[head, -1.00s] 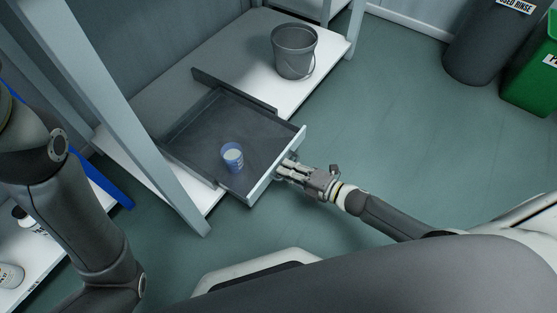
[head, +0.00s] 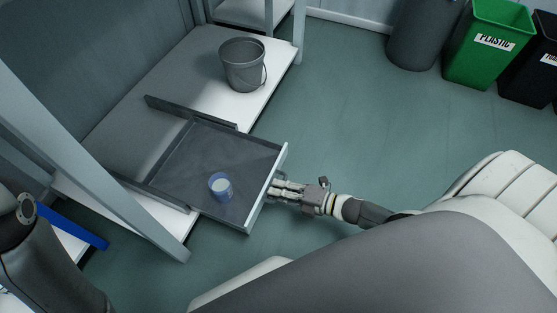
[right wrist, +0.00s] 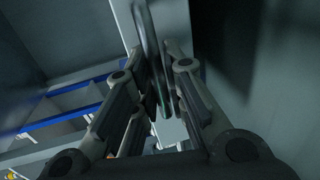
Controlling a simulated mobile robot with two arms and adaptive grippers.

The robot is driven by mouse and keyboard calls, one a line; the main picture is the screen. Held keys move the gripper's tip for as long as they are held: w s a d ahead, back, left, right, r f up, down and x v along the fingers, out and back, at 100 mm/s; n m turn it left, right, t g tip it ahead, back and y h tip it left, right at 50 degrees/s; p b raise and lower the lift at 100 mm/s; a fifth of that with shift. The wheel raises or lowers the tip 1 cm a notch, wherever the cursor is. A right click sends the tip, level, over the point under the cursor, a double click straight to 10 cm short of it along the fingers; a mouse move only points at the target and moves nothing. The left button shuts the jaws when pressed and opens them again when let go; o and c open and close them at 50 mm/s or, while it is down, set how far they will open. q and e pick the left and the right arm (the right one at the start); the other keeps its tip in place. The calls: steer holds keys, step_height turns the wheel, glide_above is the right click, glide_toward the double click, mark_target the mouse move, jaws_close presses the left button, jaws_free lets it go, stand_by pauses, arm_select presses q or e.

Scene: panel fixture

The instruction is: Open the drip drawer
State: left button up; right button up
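The drip drawer (head: 250,150) is a dark grey shallow tray with a light front panel. It stands pulled out past the edge of the low white shelf, its rear part still over the shelf. My right gripper (head: 277,188) is at the outer side of the drawer front. In the right wrist view its fingers (right wrist: 162,85) close in on both sides of the bar handle (right wrist: 152,50). My left arm shows at the left edge; its gripper is out of view.
A grey bucket (head: 242,66) stands on the white shelf (head: 190,68) behind the drawer. A slanting grey frame post (head: 105,175) is left of the drawer. A green bin (head: 487,45) and dark bins stand at the back right. The floor right of the drawer is clear.

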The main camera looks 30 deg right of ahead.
steer(key=o, duration=0.3)
steer(key=v, duration=1.2)
stand_by(0.3)
